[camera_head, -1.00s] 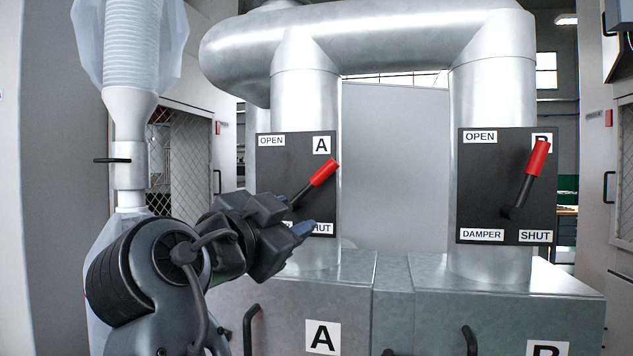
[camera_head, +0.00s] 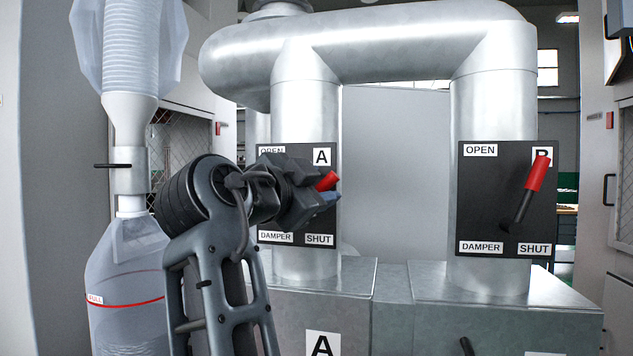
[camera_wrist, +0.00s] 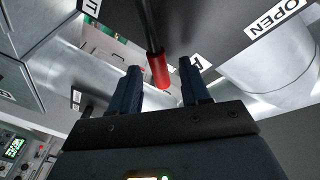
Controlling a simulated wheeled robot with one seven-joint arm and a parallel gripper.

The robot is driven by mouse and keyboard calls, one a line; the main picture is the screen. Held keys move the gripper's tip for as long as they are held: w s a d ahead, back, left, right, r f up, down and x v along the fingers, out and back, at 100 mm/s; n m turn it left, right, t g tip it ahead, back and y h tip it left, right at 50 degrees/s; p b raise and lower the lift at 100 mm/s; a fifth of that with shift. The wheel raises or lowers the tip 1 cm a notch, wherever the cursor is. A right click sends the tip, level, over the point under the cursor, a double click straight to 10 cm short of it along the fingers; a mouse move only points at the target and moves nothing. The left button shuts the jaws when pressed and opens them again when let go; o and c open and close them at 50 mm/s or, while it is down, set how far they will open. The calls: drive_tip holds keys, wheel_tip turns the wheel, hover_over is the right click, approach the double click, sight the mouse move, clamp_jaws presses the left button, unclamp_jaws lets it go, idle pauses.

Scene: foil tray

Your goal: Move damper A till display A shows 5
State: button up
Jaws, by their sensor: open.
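Damper A's lever has a red grip (camera_head: 327,181) on a black panel (camera_head: 268,222) marked A, OPEN, DAMPER and SHUT. Most of the lever's black rod is hidden behind my gripper (camera_head: 332,190) in the head view. In the wrist view the red grip (camera_wrist: 160,72) reaches down between the two dark fingers of my open gripper (camera_wrist: 158,88). A gap shows on each side of the grip. Display A cannot be made out; a small green-lit readout (camera_wrist: 14,147) shows at the wrist view's lower left, too small to read.
Damper B's red-gripped lever (camera_head: 536,173) stands on its own panel (camera_head: 480,205) at the right, tilted up to the right. Metal ducts (camera_head: 495,105) rise behind both panels. A clear container (camera_head: 125,275) stands at the left. A grey panel (camera_head: 395,170) lies between the ducts.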

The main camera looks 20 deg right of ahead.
drive_tip(key=shift+d, duration=0.1)
clamp_jaws()
idle(0.4)
